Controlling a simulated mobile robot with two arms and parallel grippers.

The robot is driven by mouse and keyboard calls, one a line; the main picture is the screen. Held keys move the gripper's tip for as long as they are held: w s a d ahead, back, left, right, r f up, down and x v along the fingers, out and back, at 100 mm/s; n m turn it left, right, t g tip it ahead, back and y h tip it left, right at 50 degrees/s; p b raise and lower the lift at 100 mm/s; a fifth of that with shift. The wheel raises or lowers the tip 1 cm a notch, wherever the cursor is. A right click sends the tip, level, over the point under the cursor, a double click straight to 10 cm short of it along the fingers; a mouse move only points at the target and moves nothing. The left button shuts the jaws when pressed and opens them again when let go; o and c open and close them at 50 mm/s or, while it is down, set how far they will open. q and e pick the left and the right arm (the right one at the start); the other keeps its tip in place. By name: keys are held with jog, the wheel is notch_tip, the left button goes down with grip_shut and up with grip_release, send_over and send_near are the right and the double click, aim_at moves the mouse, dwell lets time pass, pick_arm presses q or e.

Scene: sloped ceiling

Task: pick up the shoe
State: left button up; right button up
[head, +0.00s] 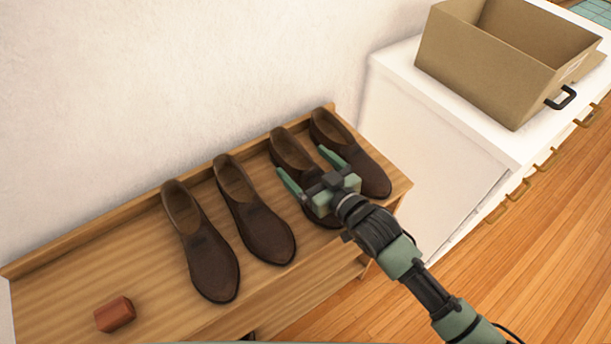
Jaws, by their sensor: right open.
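Several dark brown shoes stand in a row on a wooden bench (160,262), toes toward me. They are a far-left shoe (205,252), a second shoe (258,222), a third shoe (291,152) and a far-right shoe (367,172). My right gripper (307,172) is open above the third shoe, its green fingers to either side of that shoe in the picture. Its body hides the front of that shoe. I cannot tell whether the fingers touch it. My left gripper is not in view.
A small reddish-brown block (115,314) lies on the bench at the lower left. A white cabinet (440,135) stands to the right with an open cardboard-coloured box (470,70) on top. A wall is behind the bench. Wooden floor (530,230) is clear at the right.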

jog(key=shift+c, duration=0.6)
jog(key=c, duration=1.5)
jog(key=shift+r, duration=0.1)
